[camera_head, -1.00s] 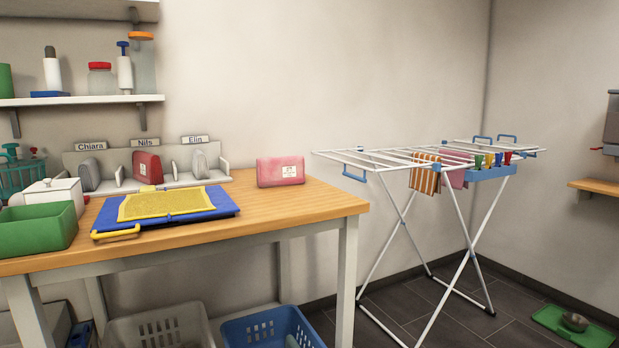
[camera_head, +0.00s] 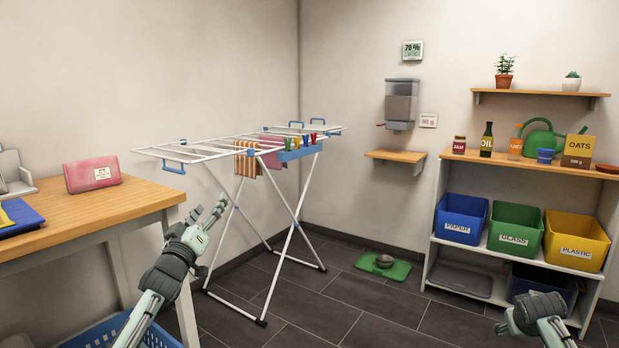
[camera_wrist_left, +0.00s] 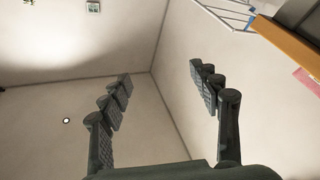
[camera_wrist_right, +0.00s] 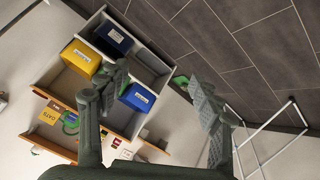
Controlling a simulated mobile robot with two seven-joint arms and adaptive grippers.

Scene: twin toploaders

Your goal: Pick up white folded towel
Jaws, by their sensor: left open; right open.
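I cannot make out a white folded towel for certain in the views now. At the left edge of the head view, the pale grey organizer (camera_head: 14,182) is cut off, and its slots are mostly out of frame.
The wooden table (camera_head: 118,205) fills the left side. A white drying rack (camera_head: 215,152) with hung cloths stands behind my left gripper. A shelf unit (camera_head: 432,210) with coloured bins stands at the right. A green tray (camera_head: 398,272) lies on the floor. Middle floor is open.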

